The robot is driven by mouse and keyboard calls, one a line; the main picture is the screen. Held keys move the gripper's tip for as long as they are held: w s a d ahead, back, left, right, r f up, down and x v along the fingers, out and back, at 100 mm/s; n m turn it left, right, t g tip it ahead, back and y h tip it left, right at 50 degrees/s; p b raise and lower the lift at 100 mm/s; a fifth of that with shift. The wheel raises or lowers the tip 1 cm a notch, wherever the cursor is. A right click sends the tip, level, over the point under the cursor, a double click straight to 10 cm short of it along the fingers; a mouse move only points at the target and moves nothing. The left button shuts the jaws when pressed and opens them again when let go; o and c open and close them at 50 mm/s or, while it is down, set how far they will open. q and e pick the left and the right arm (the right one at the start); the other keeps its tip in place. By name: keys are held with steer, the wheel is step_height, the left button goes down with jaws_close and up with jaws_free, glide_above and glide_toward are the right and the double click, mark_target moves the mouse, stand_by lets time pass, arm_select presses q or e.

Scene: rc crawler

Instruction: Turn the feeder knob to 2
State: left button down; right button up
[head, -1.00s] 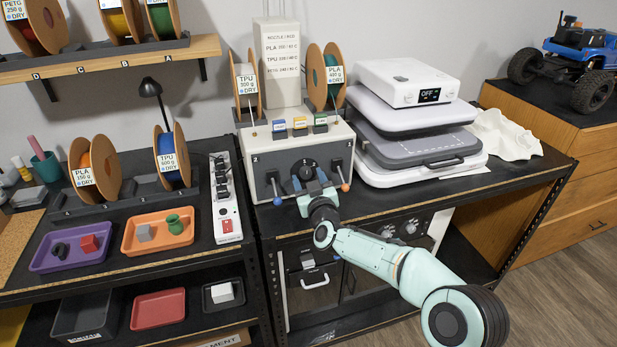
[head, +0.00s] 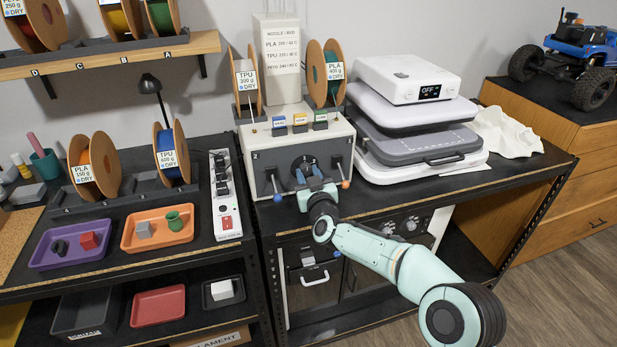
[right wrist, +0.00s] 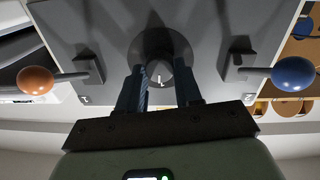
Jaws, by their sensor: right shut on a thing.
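The feeder (head: 290,140) is a pale box with a grey front on the right-hand bench. Its dark round knob (head: 304,164) sits in the middle of that front. My right gripper (head: 309,178) reaches the knob from the front. In the right wrist view, its two dark fingers (right wrist: 160,90) stand on either side of the knob's grip (right wrist: 160,72), shut on it. A small white mark shows on the knob between the fingers. In the head view the gripper partly hides the knob, and I cannot read its setting. My left gripper is not in view.
A lever with a blue ball (head: 277,197) and one with an orange ball (head: 346,184) flank the knob closely. Two filament spools and a tall label block (head: 278,62) stand above the feeder. A stacked white machine (head: 415,125) stands to its right.

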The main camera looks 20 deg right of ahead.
steer(key=m+b, duration=0.3)
steer(key=m, duration=0.2)
steer(key=shift+f+m, duration=0.1)
steer(key=shift+m, duration=0.3)
arm_select(q)
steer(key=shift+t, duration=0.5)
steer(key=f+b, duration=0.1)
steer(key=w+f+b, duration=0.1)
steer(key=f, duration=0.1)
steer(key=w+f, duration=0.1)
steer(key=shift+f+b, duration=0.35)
steer(key=shift+b, duration=0.05)
arm_select(e)
steer(key=m, duration=0.5)
steer(key=shift+g+y, duration=0.3)
steer(key=shift+y, duration=0.1)
steer(key=o, duration=1)
steer(key=shift+o, duration=0.2)
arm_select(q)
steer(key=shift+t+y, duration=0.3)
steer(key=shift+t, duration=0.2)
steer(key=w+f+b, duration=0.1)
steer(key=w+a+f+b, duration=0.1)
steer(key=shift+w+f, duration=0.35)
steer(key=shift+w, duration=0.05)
arm_select(e)
steer(key=s, duration=1.3)
steer(key=shift+s+d+r, duration=0.15)
steer(key=shift+s+r, duration=0.05)
steer(key=shift+r, duration=0.25)
